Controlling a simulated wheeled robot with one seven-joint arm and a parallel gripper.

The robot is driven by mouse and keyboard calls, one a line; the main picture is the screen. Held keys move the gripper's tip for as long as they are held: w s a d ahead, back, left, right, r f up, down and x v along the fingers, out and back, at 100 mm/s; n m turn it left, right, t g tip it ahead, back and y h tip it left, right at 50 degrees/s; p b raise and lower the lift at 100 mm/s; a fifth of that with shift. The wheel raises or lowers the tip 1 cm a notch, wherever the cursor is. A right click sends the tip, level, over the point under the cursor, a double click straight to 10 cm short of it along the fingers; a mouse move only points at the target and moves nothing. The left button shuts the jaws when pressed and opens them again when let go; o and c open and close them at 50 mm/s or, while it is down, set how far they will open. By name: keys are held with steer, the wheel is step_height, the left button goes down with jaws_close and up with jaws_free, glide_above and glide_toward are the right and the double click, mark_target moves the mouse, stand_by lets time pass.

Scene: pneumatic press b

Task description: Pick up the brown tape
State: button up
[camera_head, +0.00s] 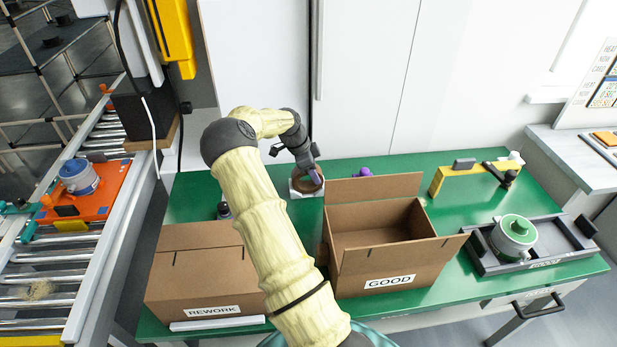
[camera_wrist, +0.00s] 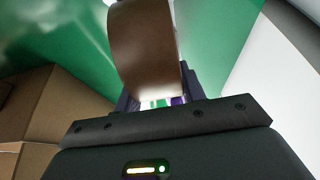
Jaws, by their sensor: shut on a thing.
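The brown tape (camera_wrist: 145,50) fills the upper middle of the wrist view, between the fingers of my gripper (camera_wrist: 158,98). In the head view the brown tape (camera_head: 303,184) is small, near the back edge of the green table, just below my gripper (camera_head: 315,176). My gripper is shut on the tape. A white piece (camera_head: 293,193) shows right beside or under the tape. I cannot tell whether the tape touches it or is raised. The fingertips are partly hidden by the tape.
The open GOOD box (camera_head: 390,263) stands right of my arm and the REWORK box (camera_head: 205,270) left of it. A purple object (camera_head: 363,172) is behind the GOOD box. A yellow gauge (camera_head: 462,179) and a green round part (camera_head: 513,236) are at the right.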

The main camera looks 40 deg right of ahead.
step_height(320, 180, up, 10)
stand_by(0.6)
